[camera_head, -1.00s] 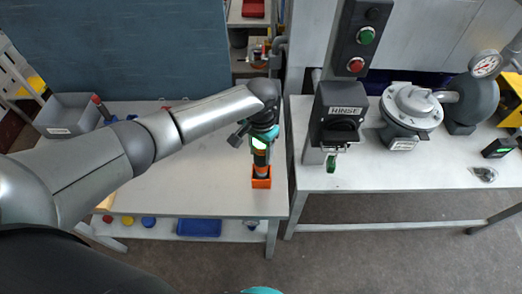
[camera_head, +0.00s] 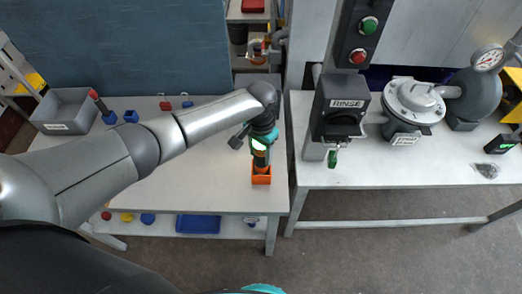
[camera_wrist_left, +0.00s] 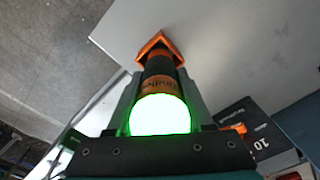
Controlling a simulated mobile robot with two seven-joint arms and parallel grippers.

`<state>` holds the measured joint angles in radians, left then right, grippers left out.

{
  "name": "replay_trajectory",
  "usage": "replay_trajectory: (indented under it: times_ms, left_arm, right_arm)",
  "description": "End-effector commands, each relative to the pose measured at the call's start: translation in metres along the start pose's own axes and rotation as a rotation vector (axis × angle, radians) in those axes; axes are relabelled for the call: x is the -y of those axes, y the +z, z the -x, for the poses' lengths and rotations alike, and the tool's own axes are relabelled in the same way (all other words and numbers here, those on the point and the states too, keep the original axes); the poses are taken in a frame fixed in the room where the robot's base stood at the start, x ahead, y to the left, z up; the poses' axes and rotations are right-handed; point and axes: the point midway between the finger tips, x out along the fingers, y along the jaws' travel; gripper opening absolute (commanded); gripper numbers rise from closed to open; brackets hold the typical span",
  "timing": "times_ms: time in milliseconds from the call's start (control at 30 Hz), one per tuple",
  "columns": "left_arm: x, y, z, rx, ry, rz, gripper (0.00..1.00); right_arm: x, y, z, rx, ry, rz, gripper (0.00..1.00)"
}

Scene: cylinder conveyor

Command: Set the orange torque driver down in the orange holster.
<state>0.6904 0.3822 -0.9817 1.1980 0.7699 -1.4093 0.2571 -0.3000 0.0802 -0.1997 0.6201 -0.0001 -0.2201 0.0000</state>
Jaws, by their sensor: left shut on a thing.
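The orange torque driver (camera_head: 261,160) is upright, dark with orange bands, in my left gripper (camera_head: 262,148). The gripper is shut on its upper part. The orange holster (camera_head: 261,179) stands near the front right corner of the left table, directly below. In the left wrist view the driver (camera_wrist_left: 160,68) runs between the fingers of my left gripper (camera_wrist_left: 160,95), its round end glowing white and green. Its far end reaches into the mouth of the holster (camera_wrist_left: 158,40); how deep it sits is hidden.
The left table (camera_head: 205,185) is clear around the holster. A grey bin (camera_head: 68,110) and small red and blue parts are at its back. The RINSE box (camera_head: 340,105) stands close to the right, on another table with a round grey device (camera_head: 415,100).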

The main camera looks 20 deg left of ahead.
Motion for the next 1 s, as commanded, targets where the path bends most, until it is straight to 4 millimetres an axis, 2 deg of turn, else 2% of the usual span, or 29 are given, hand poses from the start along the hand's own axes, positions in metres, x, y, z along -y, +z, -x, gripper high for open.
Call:
replay_trajectory:
  times_ms: [267, 300, 567, 867, 1000]
  left_arm:
    - [0.000, -0.002, 0.000, -0.004, 0.000, -0.001, 0.00]
    - [0.000, -0.002, 0.000, -0.004, 0.000, -0.001, 0.56]
    - [0.000, -0.001, -0.001, -0.002, 0.000, -0.001, 0.85]
    - [0.000, 0.001, -0.001, 0.002, 0.000, -0.001, 0.87]
    - [0.000, -0.001, 0.011, -0.002, 0.001, -0.001, 0.87]
  right_arm:
    - [0.000, 0.000, -0.001, 0.000, 0.000, 0.000, 0.47]
    - [0.000, 0.000, -0.001, 0.000, 0.000, 0.000, 0.47]
    - [0.001, 0.000, -0.001, 0.000, -0.001, 0.000, 0.47]
    - [0.001, 0.000, 0.000, 0.000, -0.001, 0.000, 0.47]
    - [0.001, 0.000, 0.002, 0.000, -0.001, 0.000, 0.47]
